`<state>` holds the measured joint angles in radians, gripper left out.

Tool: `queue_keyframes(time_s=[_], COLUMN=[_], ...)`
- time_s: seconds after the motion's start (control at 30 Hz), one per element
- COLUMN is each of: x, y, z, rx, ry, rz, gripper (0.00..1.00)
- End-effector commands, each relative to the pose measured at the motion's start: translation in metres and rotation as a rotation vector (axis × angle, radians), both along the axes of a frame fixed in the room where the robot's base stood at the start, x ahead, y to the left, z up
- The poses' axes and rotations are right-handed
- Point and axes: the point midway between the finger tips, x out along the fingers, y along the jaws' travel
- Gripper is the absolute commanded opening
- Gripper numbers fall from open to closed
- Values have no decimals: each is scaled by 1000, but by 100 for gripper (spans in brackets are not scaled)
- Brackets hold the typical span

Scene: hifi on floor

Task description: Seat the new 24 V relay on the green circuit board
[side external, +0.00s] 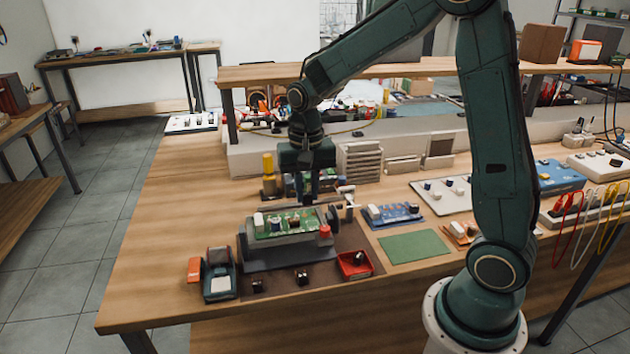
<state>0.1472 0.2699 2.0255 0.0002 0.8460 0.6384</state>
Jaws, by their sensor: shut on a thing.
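The green circuit board (290,236) lies in a grey holder (252,252) on a dark brown mat. White, dark and other small parts stand on the board. My gripper (307,200) points straight down over the back right part of the board, shut on a small dark block that looks like the relay. The fingers hide most of this block. I cannot tell from this view whether it touches the board or hangs just above it.
A red tray (355,264) with a dark part stands right of the holder. Small dark parts (302,278) lie in front. An orange and teal device (217,276) stands at the left. A blue board (392,214) and a bare green mat (414,246) lie to the right.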

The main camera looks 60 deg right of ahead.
Motion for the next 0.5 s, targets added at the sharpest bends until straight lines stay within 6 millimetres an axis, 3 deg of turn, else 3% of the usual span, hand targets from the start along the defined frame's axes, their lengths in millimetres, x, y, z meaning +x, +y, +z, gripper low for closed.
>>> queue_keyframes(time_s=[0.2,0.5], x=[-4,-4], y=[-16,-16], z=[-6,-7], rx=[0,0], ry=[1,1], rz=[-1,1], gripper=[0,0])
